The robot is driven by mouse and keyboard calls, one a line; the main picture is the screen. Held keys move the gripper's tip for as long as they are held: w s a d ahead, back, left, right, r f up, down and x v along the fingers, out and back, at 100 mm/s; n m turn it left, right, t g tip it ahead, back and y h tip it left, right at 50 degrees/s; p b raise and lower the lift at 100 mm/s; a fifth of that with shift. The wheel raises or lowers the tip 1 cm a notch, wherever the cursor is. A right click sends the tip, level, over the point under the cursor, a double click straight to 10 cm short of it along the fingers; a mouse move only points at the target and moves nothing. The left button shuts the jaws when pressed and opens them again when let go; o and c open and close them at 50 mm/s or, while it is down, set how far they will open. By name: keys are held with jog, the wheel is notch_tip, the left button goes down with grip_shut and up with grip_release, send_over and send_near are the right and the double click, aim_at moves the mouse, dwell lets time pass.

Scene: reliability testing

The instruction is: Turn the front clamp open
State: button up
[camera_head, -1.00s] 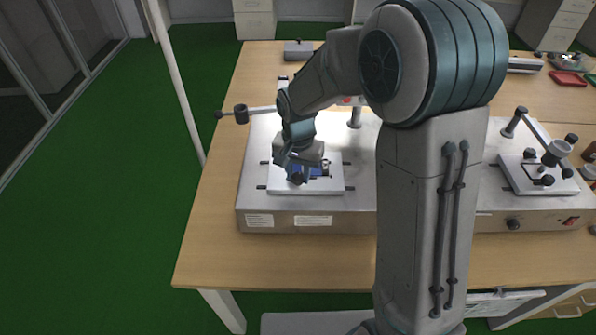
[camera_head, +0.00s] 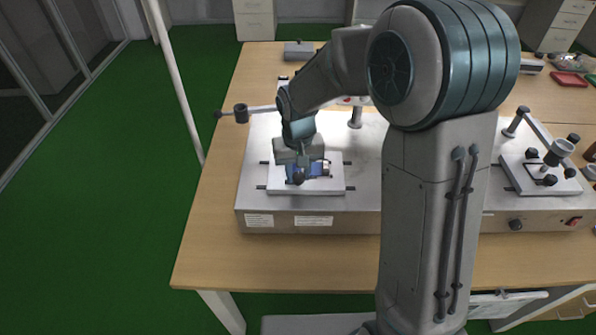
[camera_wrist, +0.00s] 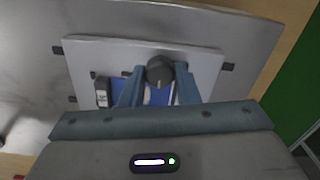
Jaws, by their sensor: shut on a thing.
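The front clamp is a dark round knob (camera_wrist: 160,68) near one edge of a white plate (camera_wrist: 208,62). In the head view, the knob (camera_head: 298,179) sits at the plate's near side. My gripper (camera_wrist: 160,75) has its two blue-grey fingers on either side of the knob, shut on it. In the head view my gripper (camera_head: 300,172) reaches down over the plate (camera_head: 315,188). A blue piece (camera_wrist: 122,88) lies on the plate, partly hidden by my fingers. A second dark clamp part (camera_wrist: 102,92) shows at the left in the wrist view.
The plate sits on a metal machine bed (camera_head: 362,205). A rod with a dark weight (camera_head: 241,114) sticks out on the left. Another fixture with several knobs (camera_head: 541,175) stands at the right. The wooden table (camera_head: 215,240) is clear in front.

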aim_at(298, 175)
dwell(0.4)
jog(key=o, duration=1)
jog(key=shift+c, duration=0.2)
notch_tip(298, 175, up, 14)
jog(key=shift+b, duration=0.3)
jog(key=s+d+f+m+t, duration=0.1)
jog(key=s+d, duration=0.6)
jog(key=s, duration=0.2)
jog(key=s+d+f+t, duration=0.1)
jog(key=s+d+t, duration=0.1)
jog(key=s+d, duration=0.5)
jog(key=shift+s+f+m, duration=0.4)
jog(key=shift+s, duration=0.85)
